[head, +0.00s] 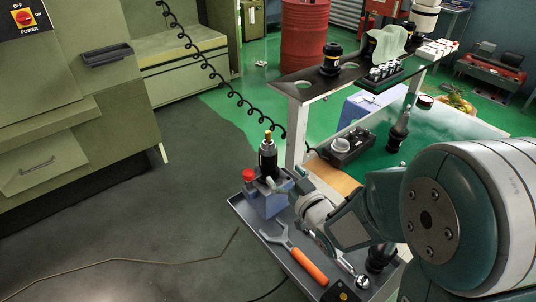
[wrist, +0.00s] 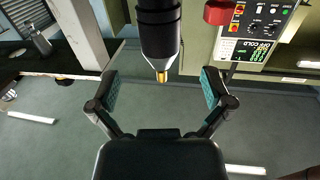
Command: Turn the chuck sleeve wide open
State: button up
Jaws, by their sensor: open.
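The chuck (head: 268,160) is a black cylinder with a brass-coloured tip, upright in a blue-grey holder (head: 262,204) at the cart's left corner. In the wrist view the chuck (wrist: 159,30) comes down from the top edge, tip lowest, and its other end is cut off. My gripper (head: 285,181) is close to the chuck's right side in the head view. In the wrist view my gripper (wrist: 160,90) is open and empty, one finger to each side below the chuck's dark body. The brass tip shows between them, with clear space on both sides. I see no contact.
A red knob (head: 249,175) stands beside the holder. An orange-handled wrench (head: 308,265) lies on the dark lower tray (head: 248,217). A white post (head: 297,130) and the upper shelf (head: 310,79) stand behind. A coiled black cable (head: 209,72) hangs behind. The floor left is open.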

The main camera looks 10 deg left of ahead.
aim_at(273, 160)
jog(key=x, duration=0.8)
jog(key=c, duration=1.1)
